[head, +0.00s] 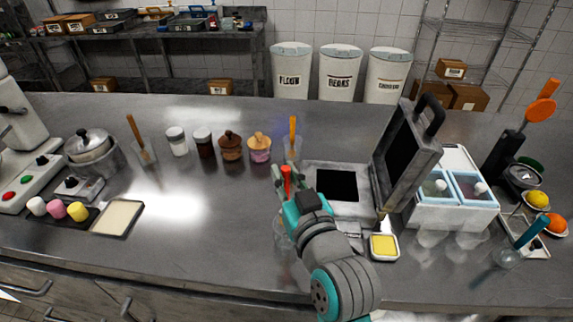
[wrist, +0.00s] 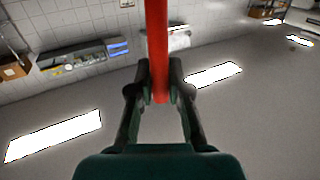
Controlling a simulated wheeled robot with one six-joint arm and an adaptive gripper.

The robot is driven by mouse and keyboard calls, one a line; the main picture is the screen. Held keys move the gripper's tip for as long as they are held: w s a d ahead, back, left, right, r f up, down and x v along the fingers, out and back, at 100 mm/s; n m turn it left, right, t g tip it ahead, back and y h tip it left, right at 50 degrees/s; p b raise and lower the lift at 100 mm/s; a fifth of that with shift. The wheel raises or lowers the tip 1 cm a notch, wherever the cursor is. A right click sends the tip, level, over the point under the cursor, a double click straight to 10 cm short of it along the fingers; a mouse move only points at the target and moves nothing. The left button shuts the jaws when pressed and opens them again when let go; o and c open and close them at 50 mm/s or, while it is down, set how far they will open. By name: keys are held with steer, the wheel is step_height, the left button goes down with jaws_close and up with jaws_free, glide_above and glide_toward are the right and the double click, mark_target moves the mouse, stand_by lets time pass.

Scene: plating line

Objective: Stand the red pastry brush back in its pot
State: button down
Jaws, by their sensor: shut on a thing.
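My gripper (head: 281,183) is shut on the red pastry brush (head: 287,180) above the counter, left of the open black-plated press. In the wrist view the red handle (wrist: 157,45) runs between the two fingers (wrist: 160,88) and out past the top edge. The brush's lower end is hidden in the head view. A clear pot (head: 282,238) stands on the counter just below my gripper, partly hidden by my arm; I see no brush in it. Similar clear pots hold a brown-handled tool (head: 135,130), an orange-handled one (head: 293,128) and a teal-handled one (head: 532,230).
The open press (head: 410,140) stands close right of my arm, with a yellow-filled dish (head: 384,246) before it. A blue-rimmed container (head: 455,215) is farther right. Jars (head: 177,141) and cupcakes (head: 231,147) line the back.

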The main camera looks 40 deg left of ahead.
steer(key=shift+f, duration=3.5)
steer(key=c, duration=1)
jaws_free()
steer(key=shift+c, duration=0.2)
steer(key=v, duration=1.2)
